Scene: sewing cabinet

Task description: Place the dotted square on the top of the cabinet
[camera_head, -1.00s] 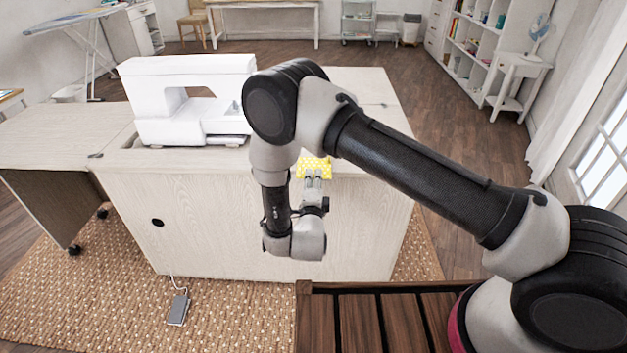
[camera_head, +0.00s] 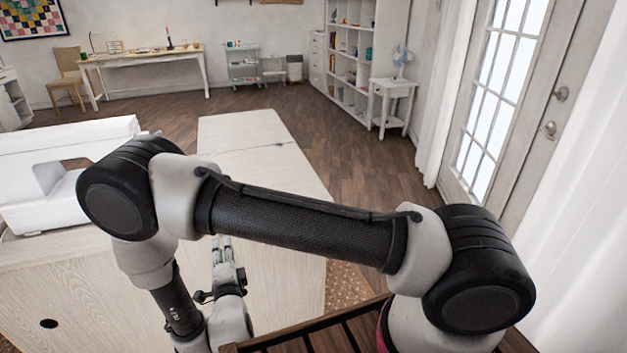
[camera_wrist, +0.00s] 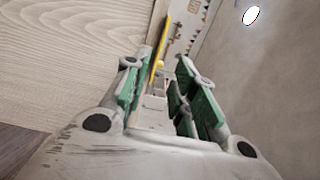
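The dotted square shows in the wrist view as a thin yellow strip (camera_wrist: 156,62), seen nearly edge-on between the green-padded fingers of my gripper (camera_wrist: 163,72). In the head view my gripper (camera_head: 222,246) points up and away at the cabinet's near side, and my arm link hides the square there. The cabinet (camera_head: 245,130) has a pale wood top, bare in its visible far part. Its near top edge is partly behind my arm.
A white sewing machine (camera_head: 60,165) stands on the cabinet at left. Dark wood floor (camera_head: 345,150) lies beyond. A white shelf (camera_head: 350,60), a small side table with a fan (camera_head: 392,100) and a glazed door (camera_head: 505,90) are at right.

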